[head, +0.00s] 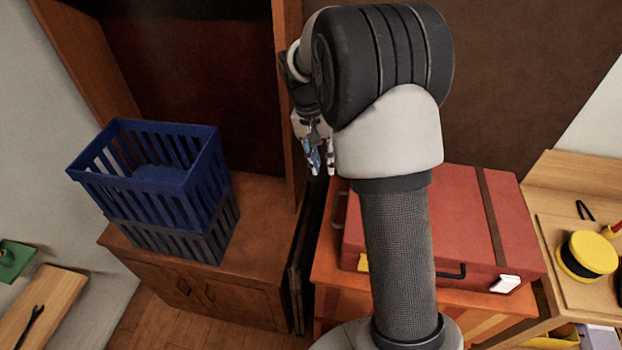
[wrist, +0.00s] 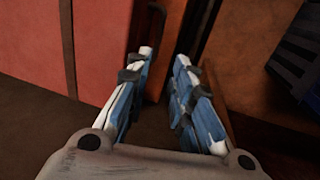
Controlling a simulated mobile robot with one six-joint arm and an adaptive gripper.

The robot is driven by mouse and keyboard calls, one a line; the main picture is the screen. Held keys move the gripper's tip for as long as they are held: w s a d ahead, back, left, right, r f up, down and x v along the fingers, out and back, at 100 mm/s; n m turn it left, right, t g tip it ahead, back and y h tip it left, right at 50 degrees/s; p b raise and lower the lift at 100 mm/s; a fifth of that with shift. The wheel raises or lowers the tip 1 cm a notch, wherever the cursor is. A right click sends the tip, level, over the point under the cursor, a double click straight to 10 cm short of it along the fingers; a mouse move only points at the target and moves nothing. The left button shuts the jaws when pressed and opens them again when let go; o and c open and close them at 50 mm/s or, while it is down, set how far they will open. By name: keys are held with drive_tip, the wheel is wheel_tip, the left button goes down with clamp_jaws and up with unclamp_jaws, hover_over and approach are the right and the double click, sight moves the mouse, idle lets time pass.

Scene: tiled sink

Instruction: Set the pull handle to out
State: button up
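A red case (head: 455,215) with a dark strap lies on the wooden stand at the right of centre. A grey pull handle (head: 338,210) sits on its left side, and a dark handle (head: 452,273) is on its front. In the wrist view the red case (wrist: 105,50) is on the left, and the side handle (wrist: 161,22) stands just beyond my fingertips. My gripper (head: 323,170) is above and left of the case. In the wrist view its fingers (wrist: 167,58) are apart with nothing between them. Whether they touch the handle I cannot tell.
A blue crate (head: 150,178) sits on a dark crate (head: 195,238) on a low wooden cabinet (head: 215,290) at the left. A wooden upright (head: 289,100) rises close to my gripper. A yellow and black round object (head: 588,255) is on the right-hand bench.

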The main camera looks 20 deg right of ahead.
sight(334, 209)
drive_tip(key=d+f+b, duration=0.1)
drive_tip(key=f, duration=0.4)
drive_tip(key=s+d+f+b, duration=0.1)
drive_tip(key=f+b, duration=0.1)
drive_tip(key=f, duration=0.4)
drive_tip(key=s+d+f+b, duration=0.1)
drive_tip(key=f+b, duration=0.1)
drive_tip(key=f, duration=0.4)
drive_tip(key=shift+f, duration=0.1)
clamp_jaws()
